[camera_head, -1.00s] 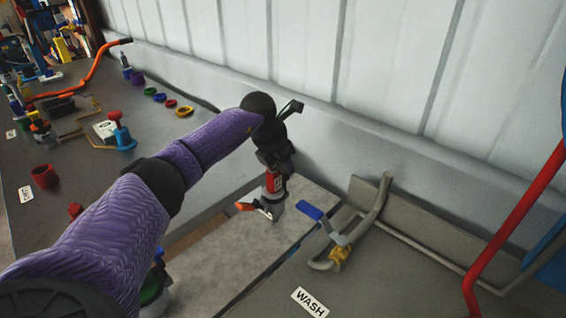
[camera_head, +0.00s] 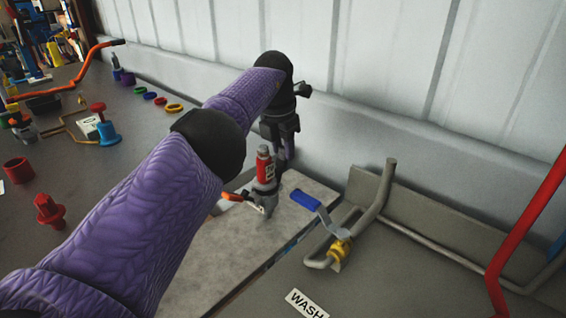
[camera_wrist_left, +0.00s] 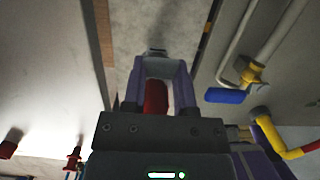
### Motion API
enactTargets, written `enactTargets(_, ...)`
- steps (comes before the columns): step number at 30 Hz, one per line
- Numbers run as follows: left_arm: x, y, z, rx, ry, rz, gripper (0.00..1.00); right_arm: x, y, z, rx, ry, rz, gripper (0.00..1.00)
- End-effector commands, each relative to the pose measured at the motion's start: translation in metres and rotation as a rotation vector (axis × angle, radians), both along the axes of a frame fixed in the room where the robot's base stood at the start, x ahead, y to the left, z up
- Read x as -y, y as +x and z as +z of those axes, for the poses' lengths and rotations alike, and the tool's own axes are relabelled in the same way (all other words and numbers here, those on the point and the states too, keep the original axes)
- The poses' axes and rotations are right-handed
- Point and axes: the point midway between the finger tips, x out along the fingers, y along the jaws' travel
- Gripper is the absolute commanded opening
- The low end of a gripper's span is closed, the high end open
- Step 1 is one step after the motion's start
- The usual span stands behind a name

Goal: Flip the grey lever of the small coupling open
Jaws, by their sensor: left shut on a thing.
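My left gripper (camera_head: 281,132) is over the pale panel (camera_head: 225,250), near the back wall. A red bottle-like body (camera_head: 264,166) with a grey metal lower end and an orange-tipped arm (camera_head: 233,197) is at the gripper. In the left wrist view the fingers (camera_wrist_left: 156,68) close around it, with red (camera_wrist_left: 156,96) showing between them. A yellow coupling (camera_head: 341,247) sits on a bent grey pipe to the right. A grey lever with a blue handle (camera_head: 304,200) is beside it, apart from the gripper. I cannot tell which part is the small coupling. My right gripper is not in view.
A WASH label (camera_head: 306,304) lies on the grey worktop. A red pipe (camera_head: 520,235) rises at the right. Coloured rings (camera_head: 160,101), a red fitting (camera_head: 49,211) and a blue fitting (camera_head: 108,134) stand on the left worktop. The pale panel is mostly clear.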

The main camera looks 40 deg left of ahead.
Motion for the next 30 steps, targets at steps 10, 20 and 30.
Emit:
enactTargets(10, 0.0, -0.002, 0.0, -0.012, -0.002, 0.003, 0.41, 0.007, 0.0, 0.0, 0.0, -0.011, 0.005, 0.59)
enactTargets(20, 0.0, -0.002, 0.001, -0.009, -0.001, 0.002, 0.71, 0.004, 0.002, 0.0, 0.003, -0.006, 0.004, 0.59)
enactTargets(30, -0.001, -0.006, 0.039, -0.003, -0.001, 0.003, 0.71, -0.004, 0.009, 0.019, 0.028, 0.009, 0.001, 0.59)
